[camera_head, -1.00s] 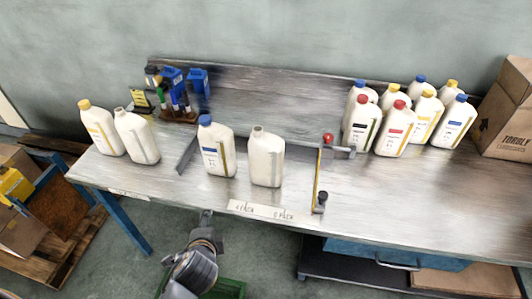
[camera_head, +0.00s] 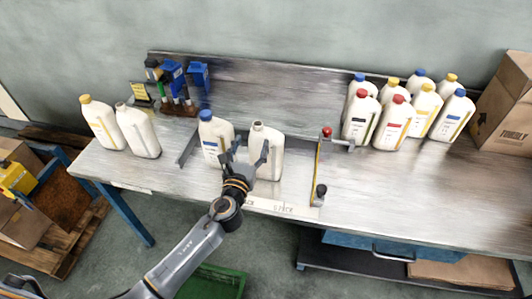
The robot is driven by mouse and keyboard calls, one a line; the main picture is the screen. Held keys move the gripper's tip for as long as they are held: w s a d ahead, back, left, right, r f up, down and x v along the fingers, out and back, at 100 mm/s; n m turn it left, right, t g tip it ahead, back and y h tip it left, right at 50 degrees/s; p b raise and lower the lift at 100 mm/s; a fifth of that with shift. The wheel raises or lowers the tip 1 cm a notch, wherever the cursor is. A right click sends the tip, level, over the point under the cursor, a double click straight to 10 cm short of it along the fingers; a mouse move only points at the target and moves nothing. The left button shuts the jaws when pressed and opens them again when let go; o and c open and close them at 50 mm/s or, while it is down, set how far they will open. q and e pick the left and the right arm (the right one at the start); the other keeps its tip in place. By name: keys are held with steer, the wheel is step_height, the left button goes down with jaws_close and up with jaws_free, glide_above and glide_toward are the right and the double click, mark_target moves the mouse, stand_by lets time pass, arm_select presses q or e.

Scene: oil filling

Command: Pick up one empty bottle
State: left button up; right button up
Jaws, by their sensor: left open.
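A white bottle without a cap (camera_head: 273,148) stands upright on the metal bench near the middle. A second white bottle without a cap (camera_head: 140,133) stands at the left, beside a yellow-capped bottle (camera_head: 101,124). A blue-capped bottle (camera_head: 212,133) stands just left of the middle uncapped one. My left gripper (camera_head: 249,151) is open in front of the middle uncapped bottle and overlaps its left side in the picture. I cannot tell whether a finger touches it. My right gripper is not in view.
A low metal guide (camera_head: 319,170) with a red knob stands right of the middle bottles. Several capped bottles (camera_head: 394,125) are grouped at the back right, near a cardboard box (camera_head: 507,112). A green crate (camera_head: 212,283) is below the bench. The bench's front right is clear.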

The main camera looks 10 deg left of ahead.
mark_target(257, 131)
arm_select(q)
steer(key=w, duration=0.7)
steer(key=shift+w+d+f, duration=0.1)
steer(key=shift+f, duration=0.2)
steer(key=shift+c, duration=0.9)
steer(key=shift+s, duration=0.2)
jaws_close()
